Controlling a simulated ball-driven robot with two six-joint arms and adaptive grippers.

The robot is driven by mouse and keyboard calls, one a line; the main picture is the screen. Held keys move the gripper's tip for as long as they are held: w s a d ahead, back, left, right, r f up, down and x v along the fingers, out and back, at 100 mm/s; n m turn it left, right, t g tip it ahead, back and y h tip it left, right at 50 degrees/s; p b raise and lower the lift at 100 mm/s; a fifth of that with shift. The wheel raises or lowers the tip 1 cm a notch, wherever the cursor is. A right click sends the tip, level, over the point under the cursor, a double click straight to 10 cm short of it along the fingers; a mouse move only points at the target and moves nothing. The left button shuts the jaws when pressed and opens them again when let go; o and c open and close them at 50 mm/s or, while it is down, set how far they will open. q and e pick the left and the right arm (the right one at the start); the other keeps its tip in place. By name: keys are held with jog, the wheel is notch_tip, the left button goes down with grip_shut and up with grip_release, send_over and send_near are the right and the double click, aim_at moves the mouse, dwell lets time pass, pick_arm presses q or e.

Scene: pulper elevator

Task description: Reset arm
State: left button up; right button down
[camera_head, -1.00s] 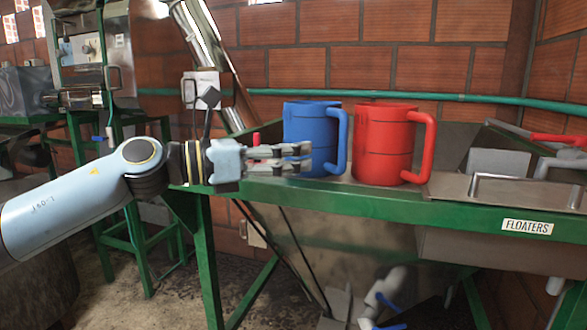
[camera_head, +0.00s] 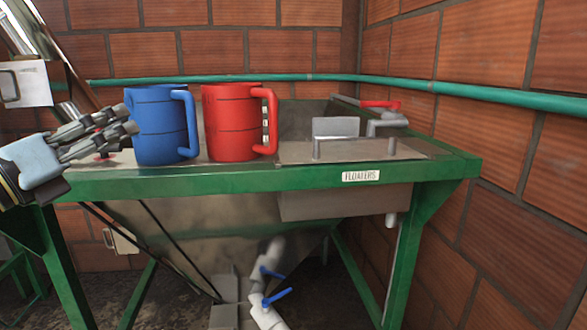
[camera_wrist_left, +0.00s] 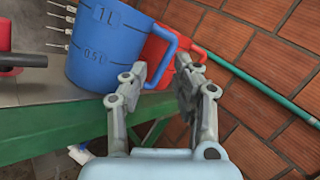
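My left gripper (camera_head: 130,118) comes in from the left, beside the left side of the blue mug (camera_head: 158,124); its fingertips overlap the mug's edge in the head view. In the left wrist view the gripper (camera_wrist_left: 163,78) is open, with nothing between its fingers. The blue mug (camera_wrist_left: 98,48) shows there with "1L" and "0.5L" marks, its handle beyond the fingers. The red mug (camera_head: 230,124) stands upright right of the blue one; part of it also shows in the left wrist view (camera_wrist_left: 178,72). My right gripper is in no view.
Both mugs stand on a green-framed metal table (camera_head: 250,182) with a "FLOATERS" label (camera_head: 360,176). A metal lid with handles (camera_head: 350,150) lies at its right. A green pipe (camera_head: 420,84) runs along the brick walls. Blue-handled valves (camera_head: 277,297) sit below.

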pick_arm(q)
jog(key=s+a+f+n+g+y, duration=0.2)
jog(key=s+a+f+n+y, duration=0.4)
jog(key=n, duration=0.8)
jog(key=s+a+f+n+g+y, duration=0.25)
jog(key=f+n+y, duration=0.65)
jog(key=n, duration=0.5)
jog(key=s+d+f+n+g+h, duration=0.2)
jog(key=s+d+f+n+g, duration=0.25)
jog(key=s+f, duration=0.4)
jog(key=s+d+f+n+g+h, duration=0.3)
jog(key=s+d+f+g, duration=0.25)
jog(key=s, duration=0.65)
jog(key=s+a+f+g, duration=0.1)
jog(key=a+f, duration=0.1)
jog(key=f, duration=1.1)
jog(key=s+a+f+g, duration=0.1)
jog(key=f, duration=1.2)
jog(key=s+a+f+b, duration=0.1)
jog(key=s+f, duration=1.5)
jog(key=s, duration=0.1)
jog(key=shift+s+f+n+g+b, duration=0.15)
jog(key=shift+s+n+g+b, duration=0.1)
jog(key=shift+n+g+b, duration=0.1)
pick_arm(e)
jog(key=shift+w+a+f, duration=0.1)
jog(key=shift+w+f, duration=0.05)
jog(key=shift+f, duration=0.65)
